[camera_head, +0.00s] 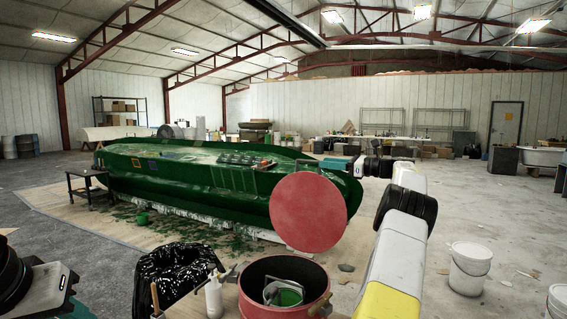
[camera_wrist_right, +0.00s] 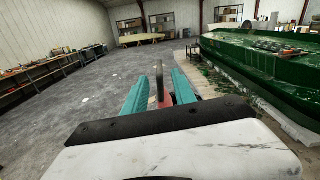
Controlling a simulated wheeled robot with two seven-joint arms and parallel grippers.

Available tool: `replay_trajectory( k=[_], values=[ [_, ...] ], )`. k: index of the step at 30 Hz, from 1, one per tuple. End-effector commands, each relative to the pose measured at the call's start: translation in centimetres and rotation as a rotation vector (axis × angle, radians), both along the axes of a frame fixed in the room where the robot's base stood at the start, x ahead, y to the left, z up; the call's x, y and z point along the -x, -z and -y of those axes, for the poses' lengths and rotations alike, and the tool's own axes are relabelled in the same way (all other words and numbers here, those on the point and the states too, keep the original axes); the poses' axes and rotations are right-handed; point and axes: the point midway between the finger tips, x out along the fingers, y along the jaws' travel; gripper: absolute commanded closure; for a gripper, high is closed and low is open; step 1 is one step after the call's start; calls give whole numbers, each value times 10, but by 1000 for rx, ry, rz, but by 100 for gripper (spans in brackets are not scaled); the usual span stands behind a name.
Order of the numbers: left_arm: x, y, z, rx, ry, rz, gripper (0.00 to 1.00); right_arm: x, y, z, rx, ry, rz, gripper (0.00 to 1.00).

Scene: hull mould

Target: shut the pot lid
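The pot (camera_head: 256,304), dark red, stands at the bottom middle of the head view, with a small bucket of green paint in its open mouth. The round red lid (camera_head: 308,212) stands upright above its back rim; the hinge is not clear. My right gripper (camera_head: 335,163) is by the lid's upper right edge. In the right wrist view its teal fingers (camera_wrist_right: 160,88) are apart, with a thin brownish upright piece and some red between them. Whether they touch it is unclear. My left gripper (camera_head: 76,308) shows only partly at the lower left, its fingers cut off.
A bin with a black bag (camera_head: 176,268) and a white bottle (camera_head: 214,297) stand left of the pot. The green hull mould (camera_head: 215,185) lies behind. A white bucket (camera_head: 469,270) is on the floor at the right. Open floor lies beyond my right arm.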

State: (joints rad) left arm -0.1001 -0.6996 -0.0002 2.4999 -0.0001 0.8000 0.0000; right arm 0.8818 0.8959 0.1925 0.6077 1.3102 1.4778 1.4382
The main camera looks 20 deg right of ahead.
Motion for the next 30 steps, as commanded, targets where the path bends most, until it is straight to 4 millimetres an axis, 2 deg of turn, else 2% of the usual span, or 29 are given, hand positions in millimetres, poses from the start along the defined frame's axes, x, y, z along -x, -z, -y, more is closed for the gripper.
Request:
replay_trajectory(
  k=[12,24,25,30],
  values=[
    [0,0,0,0,0,0,68,-47,0,-41,0,-1,0,68],
    [0,0,0,0,0,0,68,-55,0,-47,1,0,-1,68],
    [0,0,0,0,0,0,68,-55,0,-47,1,0,-1,70],
    [0,0,0,0,0,0,68,-55,0,-47,1,0,-1,100]
  ],
)
